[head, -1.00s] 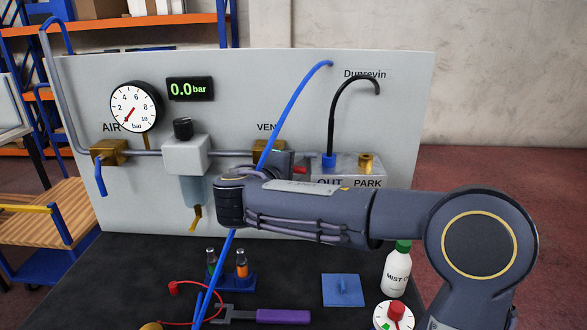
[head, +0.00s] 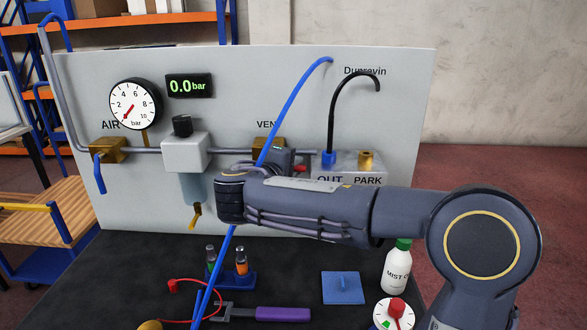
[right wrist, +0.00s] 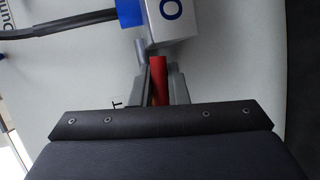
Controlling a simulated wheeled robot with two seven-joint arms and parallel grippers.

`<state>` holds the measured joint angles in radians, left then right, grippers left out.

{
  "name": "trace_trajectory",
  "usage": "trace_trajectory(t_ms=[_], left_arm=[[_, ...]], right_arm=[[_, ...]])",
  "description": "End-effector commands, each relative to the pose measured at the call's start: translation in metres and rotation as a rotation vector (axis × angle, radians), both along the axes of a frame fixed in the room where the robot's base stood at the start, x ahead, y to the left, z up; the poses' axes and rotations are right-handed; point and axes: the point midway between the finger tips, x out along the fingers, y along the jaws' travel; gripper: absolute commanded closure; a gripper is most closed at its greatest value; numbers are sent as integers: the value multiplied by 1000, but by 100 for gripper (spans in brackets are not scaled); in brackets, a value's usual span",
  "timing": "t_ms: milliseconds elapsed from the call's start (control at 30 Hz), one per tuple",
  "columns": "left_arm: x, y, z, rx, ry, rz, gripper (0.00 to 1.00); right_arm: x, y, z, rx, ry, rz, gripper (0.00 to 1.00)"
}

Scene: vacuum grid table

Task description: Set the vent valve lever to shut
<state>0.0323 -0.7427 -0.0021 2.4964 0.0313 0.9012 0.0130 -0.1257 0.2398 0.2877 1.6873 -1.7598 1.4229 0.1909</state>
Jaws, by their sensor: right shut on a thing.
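The vent valve (head: 268,145) is a brass body on the grey pipe under the partly covered "VENT" label. Its red lever (head: 300,169) shows as a small red piece right of my right gripper (head: 284,160). In the right wrist view the red lever (right wrist: 160,84) lies between the two grey fingers of my right gripper (right wrist: 160,76), which is shut on it. The lever's root and its exact angle are hidden by the gripper and forearm. My left gripper is not in view.
A blue hose (head: 297,105) runs diagonally past the vent valve and my right wrist. The OUT/PARK block (head: 350,163) sits close right of the gripper.

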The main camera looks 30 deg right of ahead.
Motion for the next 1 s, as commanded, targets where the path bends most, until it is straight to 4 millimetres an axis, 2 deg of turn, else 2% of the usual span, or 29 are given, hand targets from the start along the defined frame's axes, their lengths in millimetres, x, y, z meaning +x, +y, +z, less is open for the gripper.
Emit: trace_trajectory(t_ms=[267,1000], left_arm=[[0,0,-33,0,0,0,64],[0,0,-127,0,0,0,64]], right_arm=[[1,2,-15,139,-89,2,100],[13,23,-48,733,-450,3,100]])
